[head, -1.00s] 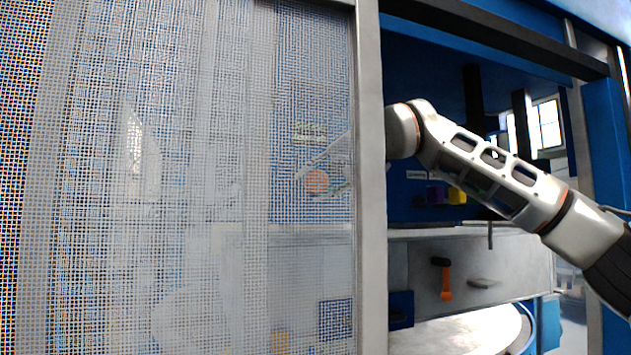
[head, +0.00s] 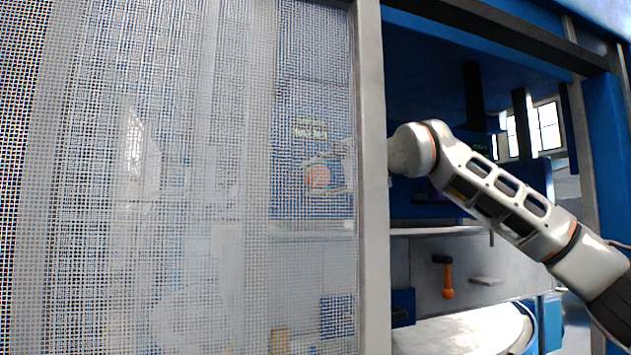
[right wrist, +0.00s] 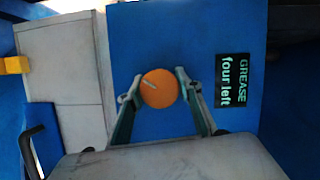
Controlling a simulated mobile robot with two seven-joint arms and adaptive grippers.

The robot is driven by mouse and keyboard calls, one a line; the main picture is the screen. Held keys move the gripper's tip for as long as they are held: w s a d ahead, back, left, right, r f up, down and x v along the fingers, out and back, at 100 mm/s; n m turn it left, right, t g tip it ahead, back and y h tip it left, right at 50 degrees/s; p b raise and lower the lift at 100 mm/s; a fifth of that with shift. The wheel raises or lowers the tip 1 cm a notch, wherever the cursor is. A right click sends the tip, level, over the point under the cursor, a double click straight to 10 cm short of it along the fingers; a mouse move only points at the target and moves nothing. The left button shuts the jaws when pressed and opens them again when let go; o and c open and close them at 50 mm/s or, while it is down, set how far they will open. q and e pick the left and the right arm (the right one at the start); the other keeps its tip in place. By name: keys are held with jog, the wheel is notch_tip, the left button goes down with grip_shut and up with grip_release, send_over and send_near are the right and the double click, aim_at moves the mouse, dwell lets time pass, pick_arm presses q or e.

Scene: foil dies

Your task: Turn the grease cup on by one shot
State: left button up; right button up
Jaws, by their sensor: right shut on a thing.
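The grease cup is a round orange cap with a pale line across it, in the middle of the right wrist view (right wrist: 159,89). It also shows dimly through the mesh in the head view (head: 318,178). My right gripper (right wrist: 161,86) is shut on the cup, with one finger on each side of it. In the head view my right gripper (head: 335,172) is blurred by the mesh. A black label (right wrist: 233,81) beside the cup reads "GREASE four left" in the right wrist view. My left gripper is not in view.
A mesh guard (head: 180,120) covers the left of the head view, edged by a grey post (head: 372,200). My right arm reaches in through the opening to its right. An orange-handled lever (head: 447,280) is below the arm. A yellow block (right wrist: 14,65) shows in the wrist view.

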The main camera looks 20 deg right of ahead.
dwell(0.3)
jog(key=o, duration=1.1)
jog(key=v, duration=1.2)
